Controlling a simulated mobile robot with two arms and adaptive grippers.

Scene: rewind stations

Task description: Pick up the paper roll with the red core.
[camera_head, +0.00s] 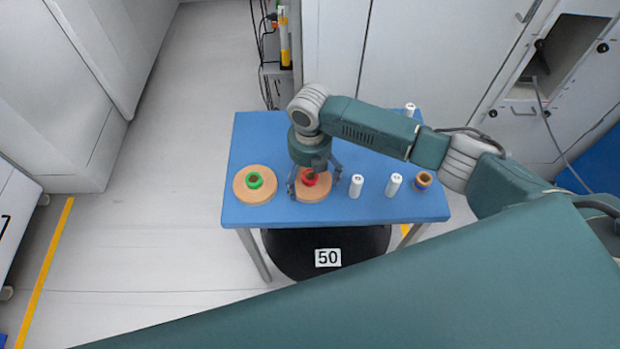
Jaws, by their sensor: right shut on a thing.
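The paper roll with the red core (316,192) is a flat tan disc lying on the blue table (284,135). Its red core sticks up in the middle. My right gripper (313,182) points down over this roll, its two fingers around the red core, and it is shut on it. The gripper body hides part of the roll's far side. I cannot tell whether the roll is clear of the table. My left gripper is not in view.
A tan roll with a green core (255,184) lies to the left. White cylinders stand to the right (356,186), (394,184) and at the back (409,110). A small brown ring-shaped piece (422,180) is near the right edge. The table's back left is clear.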

